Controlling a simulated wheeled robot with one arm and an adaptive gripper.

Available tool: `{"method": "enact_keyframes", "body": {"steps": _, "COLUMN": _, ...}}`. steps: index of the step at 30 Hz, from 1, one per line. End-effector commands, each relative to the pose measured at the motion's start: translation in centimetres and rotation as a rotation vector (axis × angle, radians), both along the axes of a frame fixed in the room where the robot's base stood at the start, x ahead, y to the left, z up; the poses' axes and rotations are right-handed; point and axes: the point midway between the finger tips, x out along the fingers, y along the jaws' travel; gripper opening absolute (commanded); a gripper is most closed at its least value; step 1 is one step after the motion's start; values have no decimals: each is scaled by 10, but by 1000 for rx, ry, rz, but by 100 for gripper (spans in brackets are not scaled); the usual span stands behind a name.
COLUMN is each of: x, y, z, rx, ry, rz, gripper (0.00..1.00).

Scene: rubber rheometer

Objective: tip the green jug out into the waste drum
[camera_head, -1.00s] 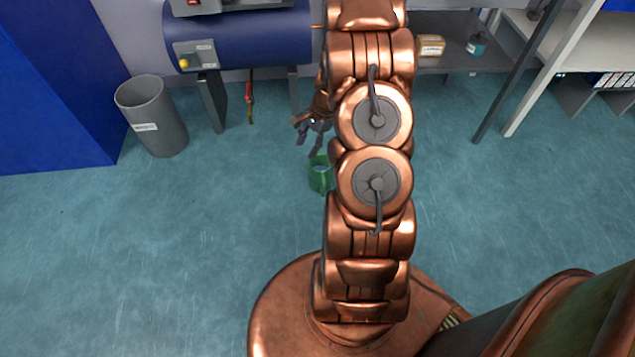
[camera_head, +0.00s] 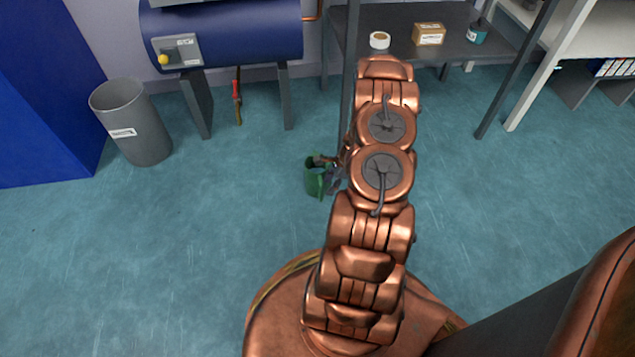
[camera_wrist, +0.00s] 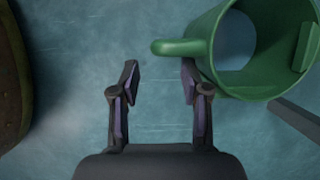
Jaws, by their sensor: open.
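The green jug (camera_head: 312,184) stands on the floor left of my arm, open at the top. In the wrist view the jug (camera_wrist: 226,85) fills the upper right, and its handle points left toward the gap between my fingers. My gripper (camera_wrist: 160,78) is open and empty; its right fingertip is close to the handle and the jug's wall. I cannot tell whether they touch. In the head view my gripper (camera_head: 333,178) is at the jug's right side, partly hidden by my arm. A grey open-topped drum (camera_head: 146,140) with a white label stands at the left.
A blue horizontal tank (camera_head: 240,35) on legs is behind, with a red-handled tool (camera_head: 237,100) below it. A dark table (camera_head: 400,18) at the back holds a tape roll, a box and a teal container. A blue cabinet (camera_head: 40,100) is far left. The floor between jug and drum is clear.

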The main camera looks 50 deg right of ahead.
Motion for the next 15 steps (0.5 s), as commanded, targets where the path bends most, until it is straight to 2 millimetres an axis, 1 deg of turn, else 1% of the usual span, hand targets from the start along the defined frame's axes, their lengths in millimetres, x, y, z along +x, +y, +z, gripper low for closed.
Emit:
{"method": "enact_keyframes", "body": {"steps": 1, "x": 1, "y": 2, "z": -6, "rx": 2, "ry": 1, "rz": 1, "gripper": 46}}
{"method": "enact_keyframes", "body": {"steps": 7, "x": 3, "y": 5, "z": -18, "rx": 1, "ry": 1, "rz": -1, "gripper": 46}}
{"method": "enact_keyframes", "body": {"steps": 15, "x": 11, "y": 16, "z": -51, "rx": -2, "ry": 1, "rz": 0, "gripper": 46}}
